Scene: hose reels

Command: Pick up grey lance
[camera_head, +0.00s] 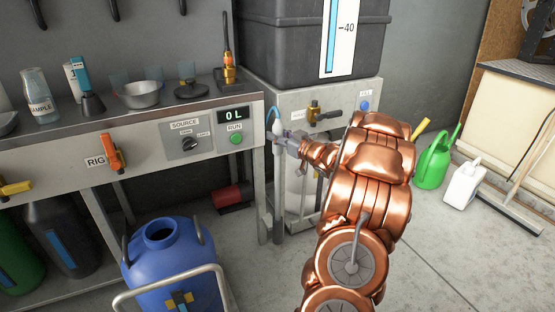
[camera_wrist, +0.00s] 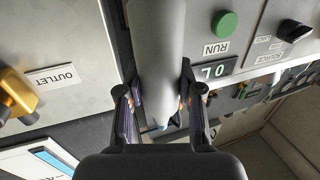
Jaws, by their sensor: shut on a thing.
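The grey lance (camera_wrist: 158,45) is a smooth grey tube running up the middle of the wrist view, between the two dark fingers of my gripper (camera_wrist: 158,82). The fingers press on it from both sides. In the head view, the lance (camera_head: 278,165) looks upright in the gap between the bench and the tank stand, with a light-blue part near its top. My gripper (camera_head: 283,141) reaches it from the right. The copper arm and gripper cover part of this area, and I cannot tell whether the lance still touches a holder.
The bench (camera_head: 62,150) with the RUN button (camera_head: 236,138) is left of the lance. The dark tank (camera_head: 290,45) stands behind, above an OUTLET valve (camera_wrist: 15,95). A blue canister (camera_head: 170,262) stands on the floor at front left. A green watering can (camera_head: 434,160) stands at right.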

